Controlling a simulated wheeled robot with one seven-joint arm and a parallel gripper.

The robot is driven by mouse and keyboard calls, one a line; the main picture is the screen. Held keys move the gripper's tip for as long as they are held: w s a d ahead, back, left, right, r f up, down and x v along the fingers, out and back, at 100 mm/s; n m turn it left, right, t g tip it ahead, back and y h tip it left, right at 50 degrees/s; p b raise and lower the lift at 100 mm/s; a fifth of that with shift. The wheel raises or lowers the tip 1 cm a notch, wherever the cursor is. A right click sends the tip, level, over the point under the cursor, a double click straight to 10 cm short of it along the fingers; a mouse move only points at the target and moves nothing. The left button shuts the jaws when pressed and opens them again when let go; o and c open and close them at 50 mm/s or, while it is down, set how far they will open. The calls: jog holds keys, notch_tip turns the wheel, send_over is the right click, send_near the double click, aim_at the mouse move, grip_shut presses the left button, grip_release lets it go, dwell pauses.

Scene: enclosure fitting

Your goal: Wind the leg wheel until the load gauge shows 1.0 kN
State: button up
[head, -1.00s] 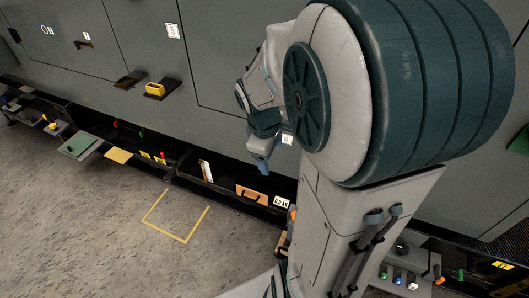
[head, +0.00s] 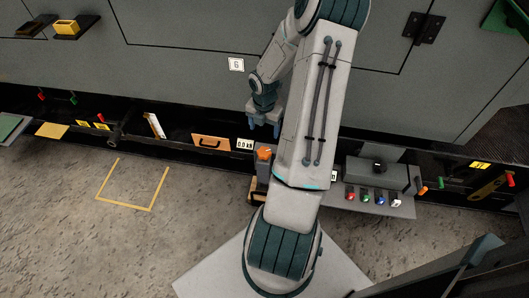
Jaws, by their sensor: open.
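The load gauge (head: 245,144) is a small white display on the dark lower ledge; it appears to read 0.0 kN. Just right of it is an orange knob-like part (head: 264,153) on a grey post, which looks like the leg wheel. My arm hides what lies to its right. My gripper (head: 264,125) is open and empty, its fingers pointing down. In the picture it is just above the orange part and apart from it; the depth between them is hard to tell.
A grey panel with coloured knobs (head: 373,199) stands right of my arm. An orange-brown drawer front with a black handle (head: 211,143) is left of the gauge. A yellow floor outline (head: 124,205) lies on clear floor at left. The tall grey enclosure wall (head: 190,75) rises behind.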

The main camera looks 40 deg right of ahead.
aim_at(264, 151)
notch_tip(264, 151, down, 13)
jog(key=b, duration=0.5)
jog(key=shift+b, duration=0.3)
jog(key=c, duration=1)
